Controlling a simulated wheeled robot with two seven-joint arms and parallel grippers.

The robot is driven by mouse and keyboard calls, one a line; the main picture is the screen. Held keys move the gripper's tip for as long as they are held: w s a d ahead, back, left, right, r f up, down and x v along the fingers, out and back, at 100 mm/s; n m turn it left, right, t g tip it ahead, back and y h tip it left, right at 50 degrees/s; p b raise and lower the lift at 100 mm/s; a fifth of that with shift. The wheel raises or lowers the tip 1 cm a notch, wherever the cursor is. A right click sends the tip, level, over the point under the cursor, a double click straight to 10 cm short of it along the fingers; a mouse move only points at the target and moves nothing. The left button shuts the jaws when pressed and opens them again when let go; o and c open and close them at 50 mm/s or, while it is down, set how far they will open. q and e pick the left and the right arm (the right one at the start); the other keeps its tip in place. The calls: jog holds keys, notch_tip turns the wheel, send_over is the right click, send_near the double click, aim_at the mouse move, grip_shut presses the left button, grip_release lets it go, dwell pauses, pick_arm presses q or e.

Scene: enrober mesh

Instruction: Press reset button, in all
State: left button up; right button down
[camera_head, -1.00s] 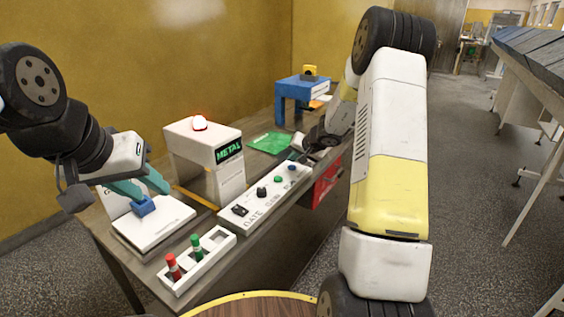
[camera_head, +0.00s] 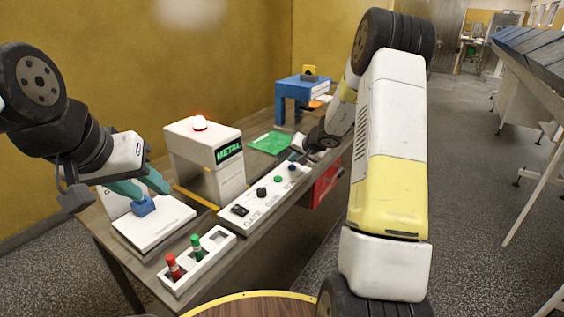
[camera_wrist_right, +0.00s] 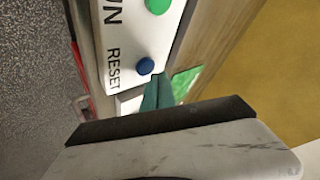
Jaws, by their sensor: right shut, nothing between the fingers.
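The white control panel (camera_head: 262,199) lies along the table with a black switch and several buttons. Its blue reset button (camera_head: 292,167) is at the far end; the right wrist view shows it (camera_wrist_right: 145,66) beside the word RESET. My right gripper (camera_wrist_right: 158,88) is shut and empty, its teal fingertips close by the blue button. I cannot tell whether they touch it. My left gripper (camera_head: 152,191) has its teal fingers at a blue block (camera_head: 145,206) on a white scale (camera_head: 166,228); whether it grips the block is unclear.
A white box labelled METAL (camera_head: 205,145) with a lit red lamp stands behind the panel. A white rack (camera_head: 212,257) holds a red and a green cylinder. A green sheet (camera_head: 270,142) and a blue stand (camera_head: 301,88) are farther back. A red box (camera_head: 325,184) hangs at the table's front.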

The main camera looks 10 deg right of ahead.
aim_at(294, 168)
jog(key=shift+f, duration=0.3)
jog(key=shift+f, duration=0.5)
dwell(0.5)
jog(key=shift+r, duration=0.95)
jog(key=shift+r, duration=2.5)
